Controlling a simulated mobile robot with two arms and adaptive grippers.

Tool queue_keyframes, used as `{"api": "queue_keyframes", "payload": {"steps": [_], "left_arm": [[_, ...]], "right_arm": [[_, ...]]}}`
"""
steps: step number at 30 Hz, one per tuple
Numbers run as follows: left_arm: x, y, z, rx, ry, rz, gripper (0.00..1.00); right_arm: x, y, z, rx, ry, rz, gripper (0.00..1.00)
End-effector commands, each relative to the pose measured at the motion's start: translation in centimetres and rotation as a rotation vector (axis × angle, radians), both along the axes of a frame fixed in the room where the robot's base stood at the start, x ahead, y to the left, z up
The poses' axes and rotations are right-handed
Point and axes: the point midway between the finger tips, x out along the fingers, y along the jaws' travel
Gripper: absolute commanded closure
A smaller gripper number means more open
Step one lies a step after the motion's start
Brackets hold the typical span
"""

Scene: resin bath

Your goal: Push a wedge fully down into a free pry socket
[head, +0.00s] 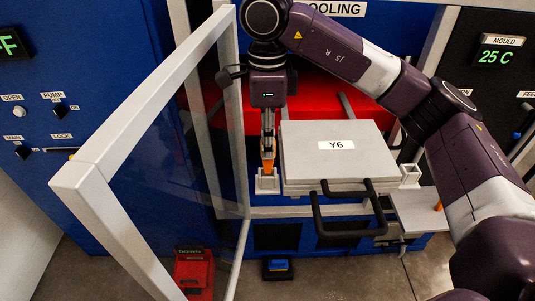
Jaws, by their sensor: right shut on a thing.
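My right gripper (268,143) points down at the left side of the grey mould block (302,155) labelled Y6. It is shut on an orange wedge (267,165). The wedge is upright at the left pry socket (267,184), a pale bracket beside the block. Its lower end is at the socket; how deep it sits I cannot tell. The right pry socket (411,174), at the block's right side, looks empty. A second small orange piece (438,206) shows at the pale shelf on the right. My left gripper is not in view.
A clear door with a grey frame (121,134) stands open on the left, close to my right gripper. A black handle (347,232) sticks out in front of the block. My right arm crosses over the block's right side. A red case (193,275) is on the floor.

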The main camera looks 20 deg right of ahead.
Motion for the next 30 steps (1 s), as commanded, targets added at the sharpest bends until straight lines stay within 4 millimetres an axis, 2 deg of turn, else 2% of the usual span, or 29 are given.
{"api": "queue_keyframes", "payload": {"steps": [5, 11, 21, 22, 24, 26, 30], "left_arm": [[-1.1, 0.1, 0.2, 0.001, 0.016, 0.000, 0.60], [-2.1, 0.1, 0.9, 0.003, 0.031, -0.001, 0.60], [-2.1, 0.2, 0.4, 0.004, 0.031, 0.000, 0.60], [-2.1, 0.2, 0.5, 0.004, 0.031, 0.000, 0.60], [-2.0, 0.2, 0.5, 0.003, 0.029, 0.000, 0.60], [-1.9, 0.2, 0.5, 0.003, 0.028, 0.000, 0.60], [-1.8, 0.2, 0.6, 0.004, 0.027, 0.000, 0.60]], "right_arm": [[-0.1, 0.0, -1.2, 0.001, 0.002, 0.001, 1.00], [-0.1, 0.0, -3.8, -0.001, 0.001, 0.001, 1.00], [0.0, 0.0, -4.4, 0.001, -0.001, 0.001, 1.00], [0.0, 0.0, -4.3, 0.001, -0.001, 0.001, 0.81], [0.0, 0.0, -4.3, 0.001, 0.000, 0.001, 0.73], [0.0, 0.0, -4.3, 0.001, 0.000, 0.001, 0.67], [0.0, 0.0, -4.3, 0.001, 0.000, 0.001, 0.66]]}}
